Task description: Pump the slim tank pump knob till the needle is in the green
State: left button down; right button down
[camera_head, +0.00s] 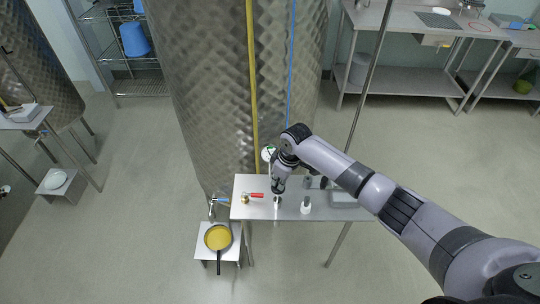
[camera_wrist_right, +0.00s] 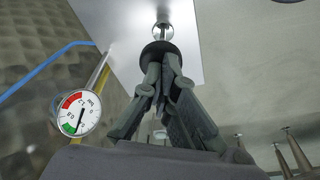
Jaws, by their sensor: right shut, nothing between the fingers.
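The pump knob is a dark round disc (camera_wrist_right: 160,48) on a shiny metal shaft, at the top middle of the right wrist view. My right gripper (camera_wrist_right: 161,66) is shut with nothing between its fingers. Its fingertips are at the knob's near face; I cannot tell whether they touch it. In the head view the gripper (camera_head: 278,187) is over the small steel table, above a short pale pump part (camera_head: 277,200). The round gauge (camera_wrist_right: 77,115) has a red band and a green band. Its dark needle points down, close to the green band; the exact reading is unclear. My left gripper is not in view.
The steel table (camera_head: 242,212) carries a red-handled valve (camera_head: 254,195) and a white bottle-like piece (camera_head: 306,205). The big vat (camera_head: 215,80) stands behind it. A pan with yellow contents (camera_head: 218,238) sits on a low stand (camera_head: 204,254). Floor in front is clear.

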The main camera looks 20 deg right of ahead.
jog(key=f+b, duration=0.2)
jog(key=f, duration=0.1)
jog(key=f+b, duration=0.1)
jog(key=f, duration=0.1)
jog(key=shift+s+f+b, duration=0.2)
jog(key=shift+f+b, duration=0.2)
notch_tip(320, 180, up, 4)
jog(key=p, duration=0.3)
jog(key=shift+w+f, duration=0.15)
jog(key=shift+f, duration=0.1)
notch_tip(320, 180, up, 2)
jog(key=shift+r+p, duration=0.2)
jog(key=shift+p, duration=0.45)
jog(key=shift+r, duration=0.15)
jog(key=shift+w+r, duration=0.1)
jog(key=shift+r, duration=2.8)
